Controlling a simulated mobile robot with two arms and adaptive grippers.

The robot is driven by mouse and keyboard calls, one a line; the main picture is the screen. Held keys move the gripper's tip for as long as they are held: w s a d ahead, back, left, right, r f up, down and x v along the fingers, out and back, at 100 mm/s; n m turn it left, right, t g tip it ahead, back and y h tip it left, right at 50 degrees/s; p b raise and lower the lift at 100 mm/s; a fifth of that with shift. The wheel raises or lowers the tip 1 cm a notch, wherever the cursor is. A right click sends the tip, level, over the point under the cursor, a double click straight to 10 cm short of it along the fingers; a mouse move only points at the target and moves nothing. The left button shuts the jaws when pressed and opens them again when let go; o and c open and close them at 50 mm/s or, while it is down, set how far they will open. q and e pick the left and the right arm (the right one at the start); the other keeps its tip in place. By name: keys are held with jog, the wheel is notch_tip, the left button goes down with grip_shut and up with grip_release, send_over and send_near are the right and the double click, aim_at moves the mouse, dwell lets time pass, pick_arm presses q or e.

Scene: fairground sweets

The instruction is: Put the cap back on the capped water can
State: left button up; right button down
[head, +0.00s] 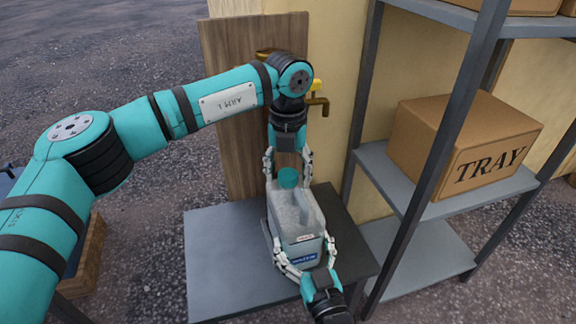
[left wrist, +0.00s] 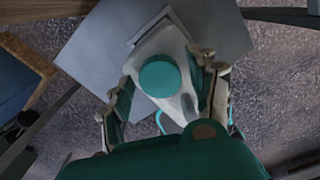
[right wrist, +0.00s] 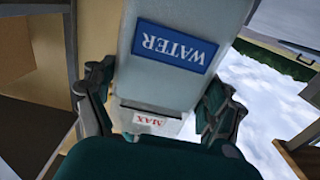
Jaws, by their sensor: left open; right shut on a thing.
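The water can (head: 303,232) is a pale translucent container standing on the grey table. Its blue WATER label also shows in the right wrist view (right wrist: 174,47). The teal cap (head: 288,178) is at the can's far top end; in the left wrist view the cap (left wrist: 160,76) is a round disc over the can's top. I cannot tell whether it is seated. My left gripper (head: 288,167) points down from above, open, with its fingers on either side of the cap. My right gripper (head: 304,264) is shut on the can's near end, its fingers along both sides.
The grey table (head: 225,265) has free room left of the can. A wooden board (head: 229,100) with a brass tap (head: 318,101) stands behind. A metal shelf (head: 408,185) at the right holds a TRAY box (head: 465,145). A wooden crate (head: 93,250) is at the left.

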pick_arm(q)
jog(key=c, duration=1.2)
jog(key=m, duration=0.6)
jog(key=shift+m, duration=0.4)
jog(key=m, duration=0.8)
jog(key=shift+m, duration=0.3)
jog(key=o, duration=1.3)
jog(key=shift+r, duration=0.1)
